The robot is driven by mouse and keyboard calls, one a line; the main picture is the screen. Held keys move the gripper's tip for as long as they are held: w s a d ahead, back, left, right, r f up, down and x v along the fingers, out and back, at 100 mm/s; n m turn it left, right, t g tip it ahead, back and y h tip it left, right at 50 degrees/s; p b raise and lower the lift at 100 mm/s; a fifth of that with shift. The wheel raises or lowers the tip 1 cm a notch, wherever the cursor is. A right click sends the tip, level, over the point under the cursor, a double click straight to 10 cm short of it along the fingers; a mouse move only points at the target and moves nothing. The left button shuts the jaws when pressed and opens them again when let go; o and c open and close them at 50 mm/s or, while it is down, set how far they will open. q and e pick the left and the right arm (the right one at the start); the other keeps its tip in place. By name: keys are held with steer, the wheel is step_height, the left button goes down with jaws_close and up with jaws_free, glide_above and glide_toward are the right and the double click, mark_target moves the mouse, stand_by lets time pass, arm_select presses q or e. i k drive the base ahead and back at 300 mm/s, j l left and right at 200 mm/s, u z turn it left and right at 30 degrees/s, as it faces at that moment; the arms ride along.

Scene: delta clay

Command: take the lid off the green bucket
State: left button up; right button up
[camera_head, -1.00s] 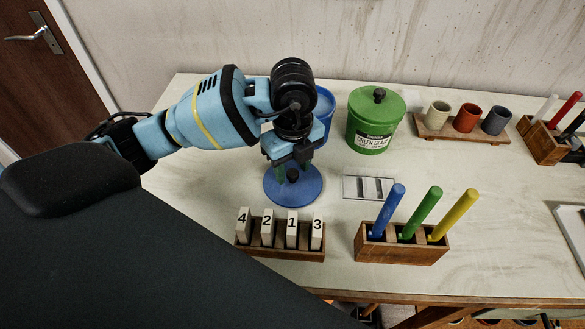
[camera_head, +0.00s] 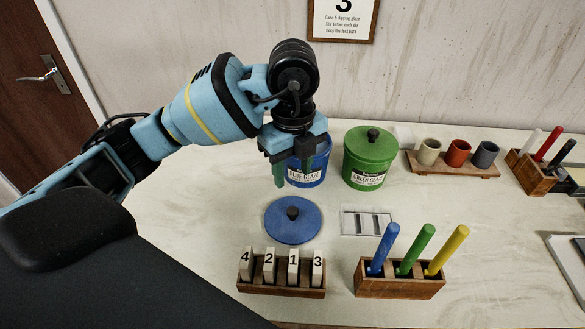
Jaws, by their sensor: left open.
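The green bucket (camera_head: 368,173) stands upright at the back middle of the table, with a label reading GREEN GLAZE. Its green lid (camera_head: 371,143) is on top, with a black knob (camera_head: 373,134) in the middle. My left gripper (camera_head: 292,172) is open and empty, pointing down. In the picture it is left of the green bucket, in front of the blue bucket (camera_head: 309,172) and partly hiding it. The blue lid (camera_head: 292,221) with its black knob lies flat on the table nearer to me. My right gripper is not in view.
A rack of number tiles (camera_head: 282,289) and a rack with blue, green and yellow sticks (camera_head: 400,285) stand at the front. A small slotted grey plate (camera_head: 366,222) lies behind the sticks. Three cups stand on a wooden tray (camera_head: 455,169) right of the green bucket.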

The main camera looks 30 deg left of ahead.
mark_target(367, 143)
steer(key=k, duration=1)
